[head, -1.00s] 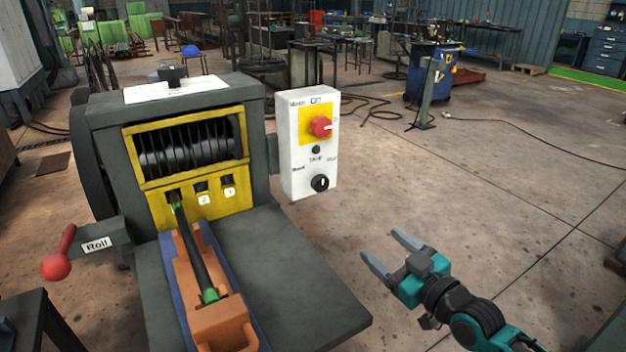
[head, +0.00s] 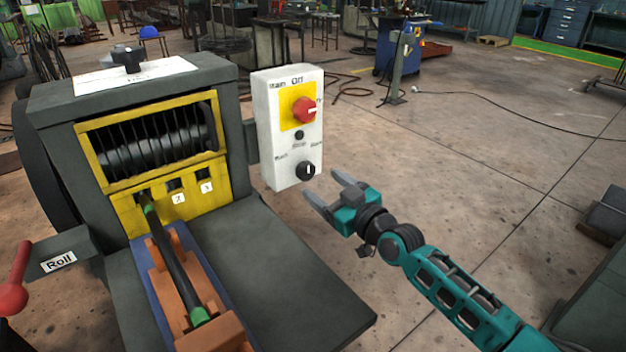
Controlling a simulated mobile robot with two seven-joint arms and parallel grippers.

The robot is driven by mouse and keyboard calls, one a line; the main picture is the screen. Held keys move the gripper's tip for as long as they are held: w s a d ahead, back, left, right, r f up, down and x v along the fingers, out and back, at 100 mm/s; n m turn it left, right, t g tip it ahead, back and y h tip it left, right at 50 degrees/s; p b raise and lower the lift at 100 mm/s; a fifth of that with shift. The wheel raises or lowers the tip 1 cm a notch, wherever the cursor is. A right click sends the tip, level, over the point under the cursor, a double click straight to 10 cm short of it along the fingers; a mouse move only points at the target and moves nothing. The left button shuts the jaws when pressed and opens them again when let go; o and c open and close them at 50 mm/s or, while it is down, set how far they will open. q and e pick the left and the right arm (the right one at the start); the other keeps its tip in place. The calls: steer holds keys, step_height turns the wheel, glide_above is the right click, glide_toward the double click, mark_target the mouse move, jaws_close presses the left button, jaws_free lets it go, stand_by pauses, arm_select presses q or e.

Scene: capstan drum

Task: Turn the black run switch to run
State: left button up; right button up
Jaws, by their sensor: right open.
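The black run switch (head: 306,170) is a round knob with a white line, low on the white control box (head: 268,150). Its white line looks close to upright. Above it are a small black button (head: 299,135) and a red main switch (head: 304,109) on a yellow plate. My right gripper (head: 319,193) is open and empty, just below and right of the black switch in the head view. Its fingers point toward the box. I cannot tell whether a fingertip touches the box. My left gripper is not in view.
The grey machine (head: 55,108) with a yellow-framed drum window (head: 155,140) stands left of the box. Its flat grey table (head: 290,270) juts out below the box. Open floor (head: 470,150) lies to the right.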

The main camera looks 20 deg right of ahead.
mark_target(308, 175)
arm_select(q)
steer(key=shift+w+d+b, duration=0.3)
steer(key=shift+b, duration=0.1)
arm_select(e)
steer(key=shift+x, duration=2.45)
steer(key=shift+c, duration=0.4)
steer(key=c, duration=1)
steer(key=shift+m, duration=0.4)
steer(key=m, duration=0.4)
steer(key=shift+m, duration=0.3)
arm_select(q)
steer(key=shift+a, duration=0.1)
arm_select(e)
steer(key=shift+s+a+m, duration=0.1)
steer(key=shift+m, duration=2.2)
steer(key=o, duration=1.1)
